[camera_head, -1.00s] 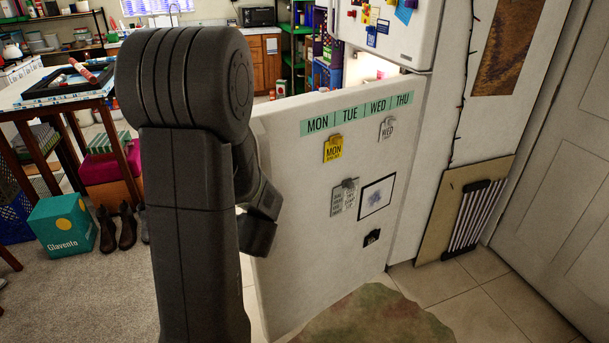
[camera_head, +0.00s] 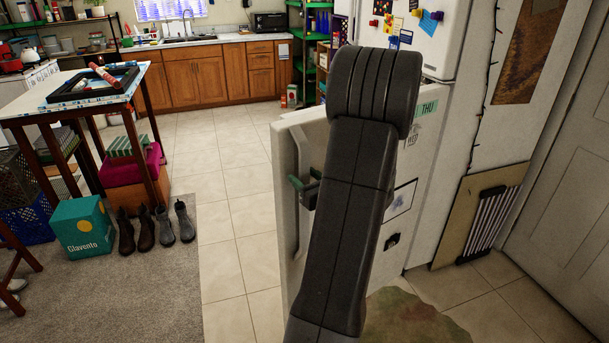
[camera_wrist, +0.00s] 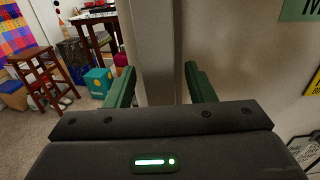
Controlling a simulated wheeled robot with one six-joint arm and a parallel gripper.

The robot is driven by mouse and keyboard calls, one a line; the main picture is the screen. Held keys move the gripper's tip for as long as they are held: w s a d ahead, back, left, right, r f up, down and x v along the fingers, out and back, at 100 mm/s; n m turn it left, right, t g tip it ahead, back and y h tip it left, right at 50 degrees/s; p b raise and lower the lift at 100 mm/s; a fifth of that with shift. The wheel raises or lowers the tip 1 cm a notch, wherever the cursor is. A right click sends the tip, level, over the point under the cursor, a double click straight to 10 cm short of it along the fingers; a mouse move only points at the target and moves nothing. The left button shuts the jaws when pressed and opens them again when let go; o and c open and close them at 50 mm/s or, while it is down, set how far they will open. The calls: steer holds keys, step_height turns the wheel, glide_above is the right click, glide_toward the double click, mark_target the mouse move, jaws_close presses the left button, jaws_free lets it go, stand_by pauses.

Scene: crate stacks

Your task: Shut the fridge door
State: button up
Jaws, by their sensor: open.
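The white fridge door (camera_head: 285,135) stands open from the white fridge (camera_head: 432,40), its near face carrying day labels and notes. My dark arm hides much of it in the head view. My gripper (camera_head: 304,190) is at the door's free left edge, its green fingers open. In the wrist view my gripper (camera_wrist: 160,88) has one green finger on each side of a pale upright strip along the fridge door (camera_wrist: 245,65). I cannot tell whether the fingers touch it. The fridge's inside is hidden behind the door and arm.
A table (camera_head: 60,95) stands at left, with a teal box (camera_head: 85,228) and several boots beside it. Tiled floor (camera_head: 220,180) is clear left of the door. A patterned mat (camera_head: 415,320) lies in front. A board (camera_head: 475,230) leans at right.

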steer(key=shift+w+a, duration=0.2)
steer(key=shift+w, duration=0.05)
jaws_close()
